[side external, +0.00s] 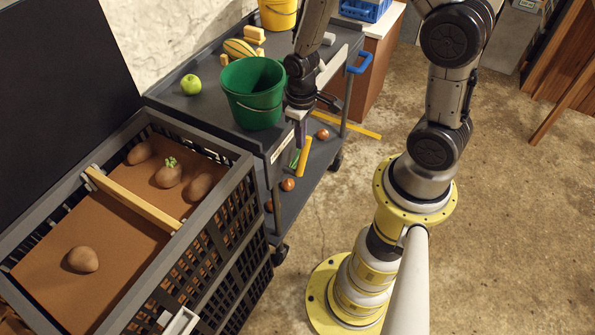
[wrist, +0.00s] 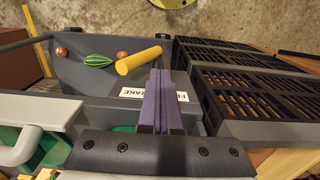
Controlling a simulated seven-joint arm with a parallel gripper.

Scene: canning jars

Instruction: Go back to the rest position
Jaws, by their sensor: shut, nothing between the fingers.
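My gripper (side external: 300,134) hangs beside the right edge of the grey cart's top (side external: 205,112) in the side view, just right of the green bucket (side external: 253,100). Its fingers point down and hold nothing. In the wrist view the purple fingers of the gripper (wrist: 158,88) are pressed together. They partly cover a white label (wrist: 135,94) on the cart's edge, so its full wording is hidden.
The black crate (side external: 222,208) at left holds several potatoes, one sprouted, and a wooden divider (side external: 135,200). A green apple (side external: 190,84) and striped squash (side external: 238,48) sit on the cart. A yellow cylinder (wrist: 138,60) and striped green item (wrist: 92,61) lie on the lower shelf.

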